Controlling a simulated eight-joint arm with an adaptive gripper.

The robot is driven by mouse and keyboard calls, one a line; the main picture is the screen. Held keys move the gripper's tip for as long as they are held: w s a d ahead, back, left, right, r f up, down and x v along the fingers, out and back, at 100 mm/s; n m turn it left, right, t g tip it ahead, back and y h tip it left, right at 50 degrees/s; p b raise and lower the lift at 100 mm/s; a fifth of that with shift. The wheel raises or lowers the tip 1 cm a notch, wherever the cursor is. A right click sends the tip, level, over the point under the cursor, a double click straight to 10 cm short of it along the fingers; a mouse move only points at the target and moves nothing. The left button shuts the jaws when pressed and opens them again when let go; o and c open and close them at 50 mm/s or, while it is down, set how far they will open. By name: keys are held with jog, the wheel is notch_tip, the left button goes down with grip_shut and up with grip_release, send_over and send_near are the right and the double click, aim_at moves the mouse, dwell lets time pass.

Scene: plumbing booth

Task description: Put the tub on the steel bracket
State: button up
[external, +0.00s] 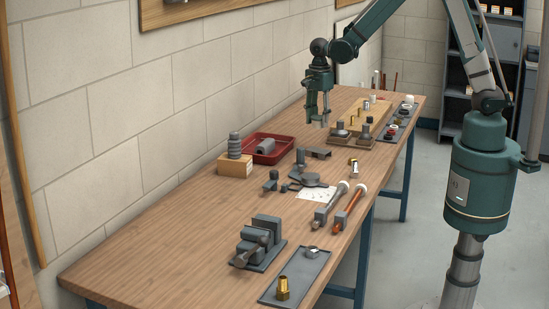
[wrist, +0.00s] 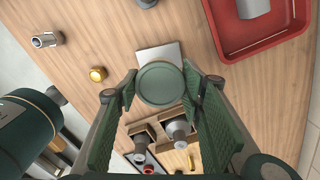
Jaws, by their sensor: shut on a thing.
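The tub (wrist: 160,83), a round green thing seen from its flat end, is between the two fingers of my gripper (wrist: 160,87) in the wrist view. My gripper is shut on it. In the external view my gripper (external: 318,112) points down and is raised over the table; the tub is hard to make out there. The steel bracket (external: 318,152) is a small grey piece on the table below my gripper, right of the red tray. In the wrist view the bracket (wrist: 160,52) shows behind the tub, which hides part of it.
A red tray (external: 252,156) holds a grey cylinder. A wooden stand (external: 362,142) with grey fittings is to the right of the bracket. A small brass-and-steel fitting (external: 353,172) stands in front. A vise (external: 258,246) sits at the near end. Bare wood surrounds the bracket.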

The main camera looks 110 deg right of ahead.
jog(key=shift+s, duration=0.35)
send_over(319, 150)
jog(key=shift+d+f, duration=0.15)
jog(key=shift+f, duration=2.75)
jog(key=shift+f, duration=0.1)
jog(key=shift+f, duration=2)
jog(key=shift+f, duration=0.15)
jog(key=o, duration=0.9)
